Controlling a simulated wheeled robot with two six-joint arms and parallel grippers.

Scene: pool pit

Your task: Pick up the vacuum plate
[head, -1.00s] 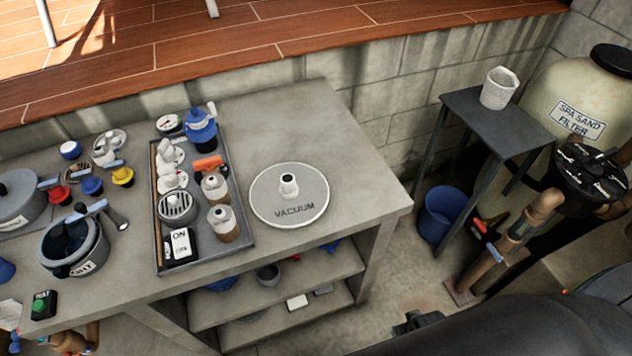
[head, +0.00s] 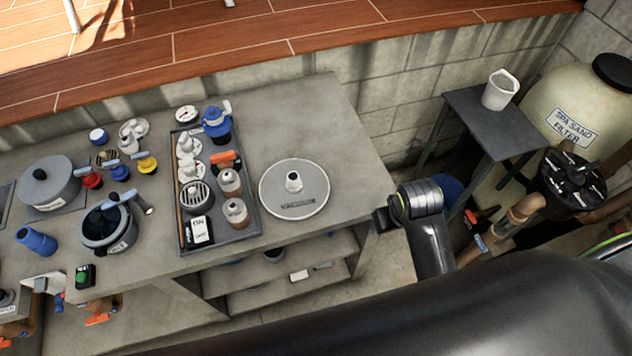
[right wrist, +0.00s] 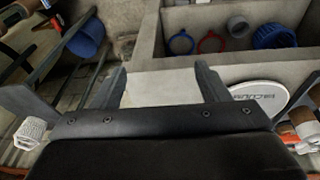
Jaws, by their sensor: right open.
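The vacuum plate (head: 294,204) is a round, pale grey disc with a short white spout standing up at its middle. It lies flat on the concrete bench (head: 300,110), right of the dark tray. It also shows in the right wrist view (right wrist: 258,97), at the right beyond the right finger. My right gripper (right wrist: 160,82) is open and empty, its two dark fingers apart from the plate. In the head view the right arm's wrist is right of the plate, near the bench's right end, with the fingers mostly hidden. My left gripper is not in view.
A dark tray (head: 250,229) with several bottles and fittings stands just left of the plate. Pots and valves fill the bench's left. A small dark table (head: 462,104) with a white basket (head: 499,90) and a sand filter (head: 570,98) stand at the right. Bare bench lies behind the plate.

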